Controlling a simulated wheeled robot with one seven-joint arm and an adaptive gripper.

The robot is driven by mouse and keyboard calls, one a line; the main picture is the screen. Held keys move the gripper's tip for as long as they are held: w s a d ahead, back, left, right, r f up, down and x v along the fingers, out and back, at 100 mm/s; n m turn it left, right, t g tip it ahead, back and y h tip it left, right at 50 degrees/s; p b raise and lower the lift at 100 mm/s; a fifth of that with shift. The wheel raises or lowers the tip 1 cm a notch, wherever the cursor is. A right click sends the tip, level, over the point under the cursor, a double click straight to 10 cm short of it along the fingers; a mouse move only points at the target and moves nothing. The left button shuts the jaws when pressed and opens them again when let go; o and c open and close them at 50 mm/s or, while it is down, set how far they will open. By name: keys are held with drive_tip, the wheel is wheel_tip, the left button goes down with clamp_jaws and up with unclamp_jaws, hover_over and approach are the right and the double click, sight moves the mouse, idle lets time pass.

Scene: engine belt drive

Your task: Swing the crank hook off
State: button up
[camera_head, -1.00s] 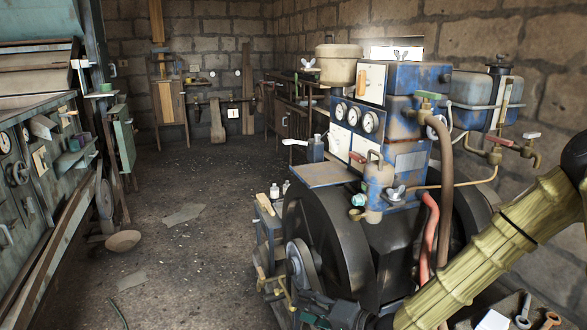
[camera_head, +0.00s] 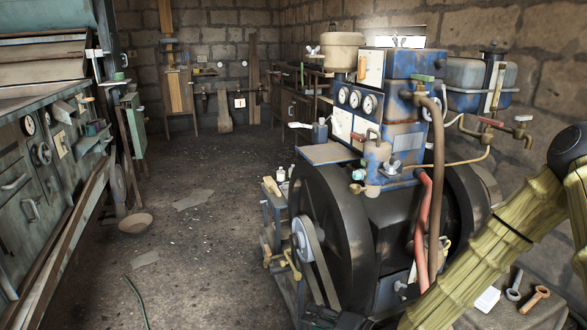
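The blue engine (camera_head: 408,85) stands at the right with a large black flywheel (camera_head: 335,225) on its near side. A belt (camera_head: 322,262) runs down from a small grey pulley (camera_head: 303,238) in front of the flywheel. A brass-coloured hooked fitting (camera_head: 288,262) sits just left of the pulley; I cannot tell whether it is the crank hook. My gripper (camera_head: 335,318) is dark and partly cut off by the bottom edge, below the pulley and belt. Its fingers are not clear, and I see nothing held in it.
My yellow-sleeved arm crosses the lower right. A red hose (camera_head: 420,235) and brown pipe (camera_head: 437,190) run down the engine.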

drive_tip(key=s+d+f+n+g+h+b, duration=0.1)
drive_tip(key=s+d+f+g+h+b, duration=0.15)
drive_tip(key=s+f, duration=0.7)
drive_tip(key=s+d+f+g+h+b, duration=0.25)
drive_tip(key=s+f, duration=0.35)
drive_tip(key=f, duration=0.7)
drive_tip(key=s+d+f+n+g+h, duration=0.1)
drive_tip(key=s+d+f+h, duration=0.1)
drive_tip(key=s, duration=0.4)
drive_tip(key=s+d+f+n+g+h+b, duration=0.1)
drive_tip(key=s+d+f+h, duration=0.1)
drive_tip(key=s+d+f, duration=0.2)
drive_tip(key=s+d+f+n+g+h+b, duration=0.1)
drive_tip(key=s+d+f, duration=0.2)
drive_tip(key=s+d, duration=0.2)
drive_tip(key=s, duration=0.2)
drive_tip(key=shift+s+d+h, duration=0.25)
drive_tip(key=shift+s+h, duration=0.15)
wheel_tip(320, 180, up, 22)
drive_tip(key=p, duration=2.2)
drive_tip(key=shift+r, duration=0.2)
